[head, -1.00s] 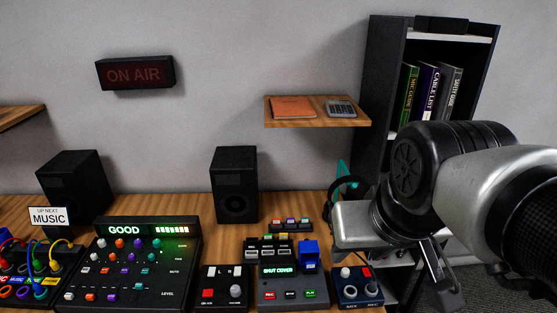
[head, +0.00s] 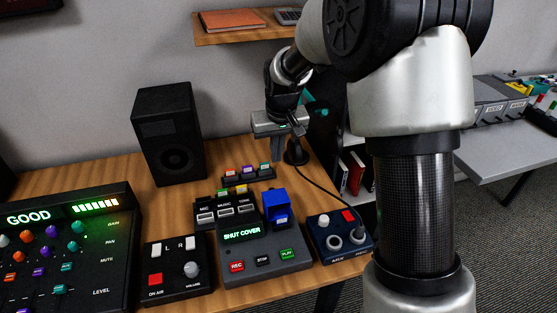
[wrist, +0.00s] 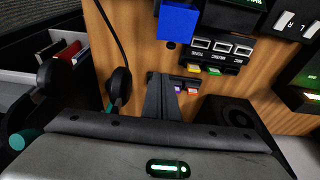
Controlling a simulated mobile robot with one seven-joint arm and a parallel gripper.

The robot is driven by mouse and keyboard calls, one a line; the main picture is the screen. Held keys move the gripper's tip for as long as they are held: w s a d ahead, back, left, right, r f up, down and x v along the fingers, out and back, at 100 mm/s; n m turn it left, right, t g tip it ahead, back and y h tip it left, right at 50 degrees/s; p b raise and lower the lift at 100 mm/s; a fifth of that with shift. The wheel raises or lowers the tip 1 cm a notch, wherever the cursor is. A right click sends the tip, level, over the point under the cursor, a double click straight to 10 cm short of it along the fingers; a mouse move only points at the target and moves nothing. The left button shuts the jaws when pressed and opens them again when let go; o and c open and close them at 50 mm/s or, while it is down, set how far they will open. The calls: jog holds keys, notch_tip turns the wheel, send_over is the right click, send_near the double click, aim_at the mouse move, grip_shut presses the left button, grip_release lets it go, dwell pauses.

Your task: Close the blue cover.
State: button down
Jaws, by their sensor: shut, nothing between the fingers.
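The blue cover (head: 275,203) stands raised at the back right corner of a dark recorder box (head: 262,250), whose screen reads "SHUT COVER". In the wrist view the blue cover (wrist: 177,20) is at the top, partly cut off by the picture edge. My gripper (head: 280,158) is shut and empty, above the back of the table, behind the cover and apart from it. In the wrist view the fingers of my gripper (wrist: 162,82) are together and point toward the cover, with wood visible between.
A small rack of coloured cartridges (head: 248,174) lies behind the recorder, near my fingers. Headphones on a stand (head: 296,150) are close to the right. A knob box (head: 340,238) is right of the recorder, a speaker (head: 168,135) left. A shelf (head: 240,28) hangs above.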

aim_at(275, 202)
jog(key=d+b+x, duration=0.1)
jog(key=b+x, duration=0.1)
jog(key=x, duration=0.8)
jog(key=s, duration=0.2)
jog(key=s+r, duration=0.1)
jog(key=s, duration=0.1)
jog(key=shift+s, duration=0.15)
jog(key=shift+t+b, duration=0.3)
